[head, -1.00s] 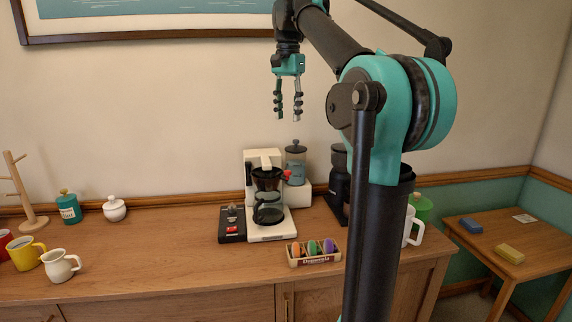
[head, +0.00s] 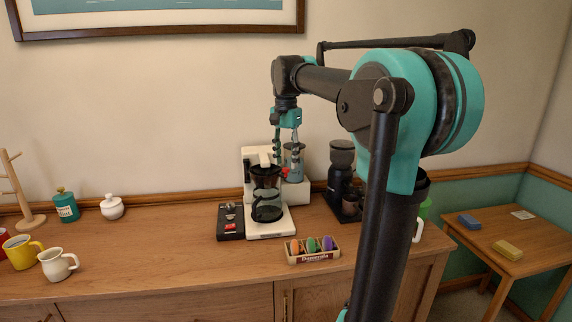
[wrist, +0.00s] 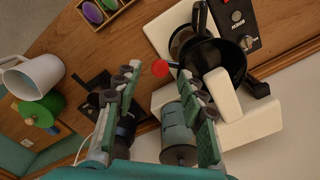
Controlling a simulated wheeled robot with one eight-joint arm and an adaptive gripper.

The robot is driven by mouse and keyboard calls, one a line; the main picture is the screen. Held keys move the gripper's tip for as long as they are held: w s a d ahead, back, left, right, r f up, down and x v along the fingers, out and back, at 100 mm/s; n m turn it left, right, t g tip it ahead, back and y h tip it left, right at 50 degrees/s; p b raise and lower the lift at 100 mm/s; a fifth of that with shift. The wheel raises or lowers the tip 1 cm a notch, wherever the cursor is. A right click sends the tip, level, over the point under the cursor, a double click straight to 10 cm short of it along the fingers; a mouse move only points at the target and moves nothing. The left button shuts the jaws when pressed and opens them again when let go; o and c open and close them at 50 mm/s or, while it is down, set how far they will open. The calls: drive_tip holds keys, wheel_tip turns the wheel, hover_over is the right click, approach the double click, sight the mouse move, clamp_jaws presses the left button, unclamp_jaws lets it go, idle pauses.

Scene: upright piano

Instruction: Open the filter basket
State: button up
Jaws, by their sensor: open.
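The white coffee maker (head: 268,228) stands on the wooden sideboard. Its black filter basket (head: 264,172) sits above the glass carafe (head: 266,206); the basket also shows in the wrist view (wrist: 222,60). A red knob (head: 285,172) sticks out on the basket's right side in the head view. It also shows in the wrist view (wrist: 160,68), between my fingertips in the picture. My gripper (head: 286,168) points down beside the basket's right side, open and empty. Its fingers (wrist: 160,74) are spread apart; whether either touches the knob cannot be told.
A blue-grey canister (wrist: 174,128) stands close behind the fingers. A black grinder (head: 342,182) is to the right, a black switch box (head: 231,224) to the left. A wooden tray (head: 313,257) with coloured items lies in front.

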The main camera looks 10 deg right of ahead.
drive_tip(key=shift+f, duration=1.05)
clamp_jaws()
